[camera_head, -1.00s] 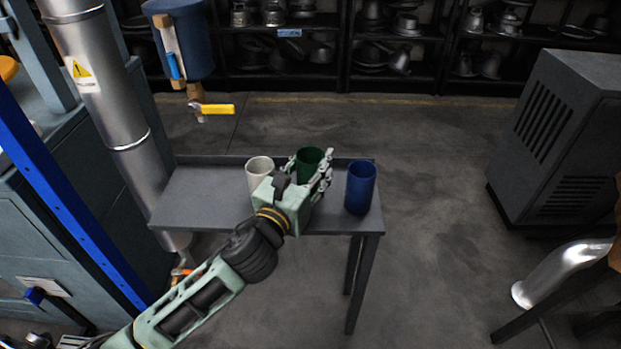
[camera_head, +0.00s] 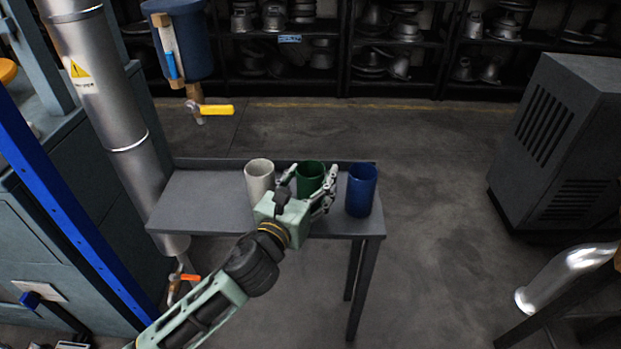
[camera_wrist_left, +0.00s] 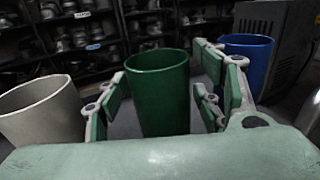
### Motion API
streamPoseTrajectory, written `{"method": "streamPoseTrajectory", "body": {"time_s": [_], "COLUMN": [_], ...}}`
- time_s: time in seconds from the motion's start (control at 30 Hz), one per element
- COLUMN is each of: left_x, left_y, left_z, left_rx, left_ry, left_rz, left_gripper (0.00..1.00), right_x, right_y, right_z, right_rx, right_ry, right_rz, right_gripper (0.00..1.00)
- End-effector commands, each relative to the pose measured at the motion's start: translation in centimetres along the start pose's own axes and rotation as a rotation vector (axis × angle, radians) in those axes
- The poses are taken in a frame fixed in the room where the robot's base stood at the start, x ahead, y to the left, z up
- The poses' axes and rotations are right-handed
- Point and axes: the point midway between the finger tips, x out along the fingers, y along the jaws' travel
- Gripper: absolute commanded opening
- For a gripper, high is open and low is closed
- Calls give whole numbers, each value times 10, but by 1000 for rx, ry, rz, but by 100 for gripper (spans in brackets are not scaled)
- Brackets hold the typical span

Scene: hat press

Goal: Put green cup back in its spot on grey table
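The green cup (camera_head: 310,178) stands upright on the grey table (camera_head: 200,200), between the white cup (camera_head: 259,178) and the blue cup (camera_head: 361,190). My left gripper (camera_head: 308,182) is at the near side of the green cup with its fingers spread to either side. In the left wrist view the green cup (camera_wrist_left: 158,92) stands between the open fingers, with visible gaps at both sides. The gripper hides the cup's lower part in the head view. My right gripper is not in view.
The white cup (camera_wrist_left: 42,112) is close to the left finger and the blue cup (camera_wrist_left: 246,62) lies beyond the right fingers. A raised lip runs along the table's back edge. Shelves (camera_head: 340,50) stand behind; the table's left part is clear.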

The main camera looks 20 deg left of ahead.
Motion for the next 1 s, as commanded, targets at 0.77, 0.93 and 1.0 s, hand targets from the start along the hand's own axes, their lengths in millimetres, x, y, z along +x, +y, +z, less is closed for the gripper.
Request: {"method": "streamPoseTrajectory", "body": {"time_s": [0.77,0.93,1.0], "left_x": [-86,-109,-115], "left_y": [0,0,0], "left_z": [1,1,2], "left_rx": [0,-1,0], "left_ry": [4,2,0], "left_rz": [-1,0,0], "left_gripper": [62,62,62], "right_x": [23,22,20], "right_y": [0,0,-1], "right_z": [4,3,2], "right_rx": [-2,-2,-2], "right_ry": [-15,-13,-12], "right_rz": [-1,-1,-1], "right_gripper": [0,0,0]}}
